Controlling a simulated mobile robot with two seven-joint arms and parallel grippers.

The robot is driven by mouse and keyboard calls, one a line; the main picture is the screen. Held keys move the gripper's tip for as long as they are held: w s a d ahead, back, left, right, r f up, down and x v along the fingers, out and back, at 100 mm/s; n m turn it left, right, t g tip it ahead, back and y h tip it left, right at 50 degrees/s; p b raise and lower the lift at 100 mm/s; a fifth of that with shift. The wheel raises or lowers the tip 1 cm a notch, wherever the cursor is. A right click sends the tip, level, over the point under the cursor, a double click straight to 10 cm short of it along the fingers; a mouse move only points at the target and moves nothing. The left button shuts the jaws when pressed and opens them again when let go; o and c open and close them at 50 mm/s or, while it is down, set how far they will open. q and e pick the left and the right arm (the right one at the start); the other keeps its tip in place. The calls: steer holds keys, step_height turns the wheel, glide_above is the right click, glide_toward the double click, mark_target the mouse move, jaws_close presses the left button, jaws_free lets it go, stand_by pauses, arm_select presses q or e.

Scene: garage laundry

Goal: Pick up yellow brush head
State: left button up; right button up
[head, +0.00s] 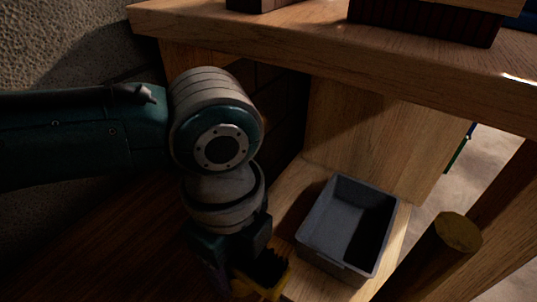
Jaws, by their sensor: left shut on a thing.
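My left gripper (232,277) reaches down at the bottom of the head view, with its arm coming in from the left. It is shut on the yellow brush head (275,284), which shows a yellow body with dark bristles. The brush head is just left of the grey bin's near corner. Its lower part is cut off by the bottom edge of the picture, and the fingertips are dark and hard to make out. My right gripper is not in view.
An empty grey bin (310,232) stands on the lower wooden shelf (290,190). A thick wooden tabletop (330,52) hangs over it, with dark items on top. A round wooden post end (458,232) and slanted beam are at right. A rough wall is at left.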

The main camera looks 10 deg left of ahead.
arm_select(q)
steer(key=c, duration=0.5)
steer(key=shift+r, duration=0.1)
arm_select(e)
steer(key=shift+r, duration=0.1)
